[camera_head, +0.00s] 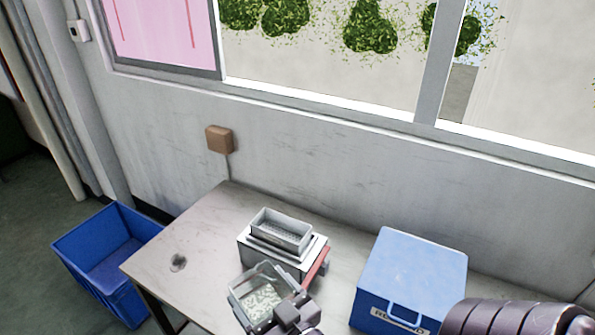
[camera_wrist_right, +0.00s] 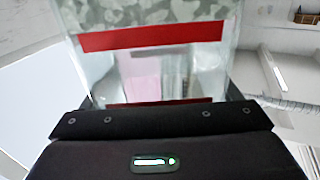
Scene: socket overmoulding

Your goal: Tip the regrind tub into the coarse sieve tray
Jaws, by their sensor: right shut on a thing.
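The regrind tub (camera_head: 262,300) is a clear, open box with pale grey-white flakes in it. My right gripper (camera_head: 290,318) is shut on its near side. The tub is in front of the coarse sieve tray (camera_head: 282,232), and its far rim overlaps the tray's stand in the picture; the gap between them cannot be judged. The tray is a grey rectangular box with a meshed floor, on a pale stand. In the right wrist view the clear tub (camera_wrist_right: 150,72) fills the space above my gripper, with red bands and flakes behind its wall. My left gripper is out of view.
A blue lidded box (camera_head: 415,270) with a handle and a label stands right of the tray. A red bar (camera_head: 317,266) lies along the stand's right side. The table's left part (camera_head: 185,235) is clear but for a dark stain. A blue crate (camera_head: 105,250) sits on the floor.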

